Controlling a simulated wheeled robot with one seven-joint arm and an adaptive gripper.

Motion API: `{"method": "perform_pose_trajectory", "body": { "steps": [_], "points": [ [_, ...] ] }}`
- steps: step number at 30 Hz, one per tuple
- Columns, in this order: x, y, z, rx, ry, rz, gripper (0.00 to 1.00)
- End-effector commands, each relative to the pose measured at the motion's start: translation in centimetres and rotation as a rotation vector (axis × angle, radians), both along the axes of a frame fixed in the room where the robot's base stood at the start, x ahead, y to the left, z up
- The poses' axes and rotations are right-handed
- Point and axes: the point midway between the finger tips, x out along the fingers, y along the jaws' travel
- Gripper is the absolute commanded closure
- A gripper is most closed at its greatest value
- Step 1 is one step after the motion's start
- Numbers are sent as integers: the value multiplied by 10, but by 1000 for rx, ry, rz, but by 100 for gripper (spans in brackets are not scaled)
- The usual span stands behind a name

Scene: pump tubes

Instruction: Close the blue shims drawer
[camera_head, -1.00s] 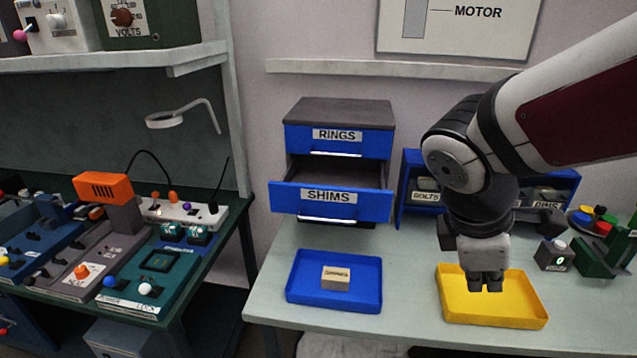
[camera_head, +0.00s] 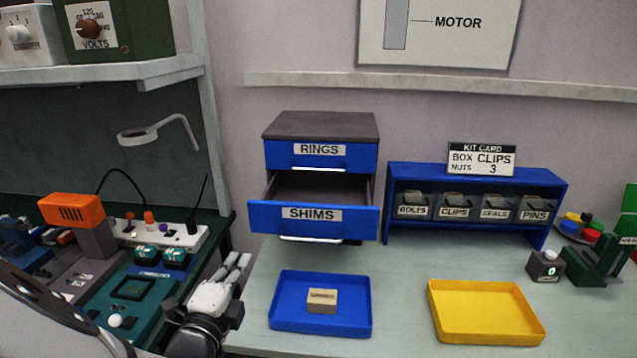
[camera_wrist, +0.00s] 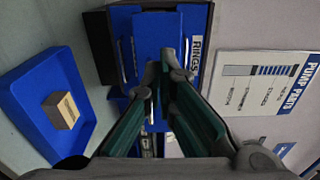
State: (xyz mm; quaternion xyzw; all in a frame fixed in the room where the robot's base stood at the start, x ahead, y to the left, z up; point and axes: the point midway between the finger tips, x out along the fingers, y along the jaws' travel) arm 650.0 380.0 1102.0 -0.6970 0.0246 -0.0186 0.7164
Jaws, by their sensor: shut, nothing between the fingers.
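The blue SHIMS drawer (camera_head: 312,221) stands pulled out below the shut RINGS drawer (camera_head: 320,155) in a dark-topped cabinet (camera_head: 320,125). Its front has a white label and a light bar handle. My gripper (camera_head: 240,262) is shut and empty, low and to the left of the drawer, beside the table's left edge and apart from the drawer. In the wrist view the shut fingers (camera_wrist: 160,72) appear in front of the cabinet, whose RINGS label (camera_wrist: 196,55) shows turned on its side. The fingers hide part of the drawer fronts there.
A blue tray (camera_head: 290,327) holding a small tan block (camera_head: 322,300) lies below the drawer. A yellow tray (camera_head: 455,336) lies to the right. A blue rack (camera_head: 470,176) of labelled bins stands right of the cabinet. A bench with devices (camera_head: 135,290) is at the left.

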Motion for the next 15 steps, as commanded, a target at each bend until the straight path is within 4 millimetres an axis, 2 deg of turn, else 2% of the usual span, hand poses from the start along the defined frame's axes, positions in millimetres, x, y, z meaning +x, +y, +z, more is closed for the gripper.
{"method": "perform_pose_trajectory", "body": {
  "steps": [2, 5, 8, 15],
  "points": [
    [-1, 8, -1, -28, -10, 26, 100],
    [5, 9, -1, -33, -11, 30, 100],
    [19, 7, -1, -31, -11, 27, 100],
    [66, 5, -1, -30, -11, 25, 100]
  ]
}}
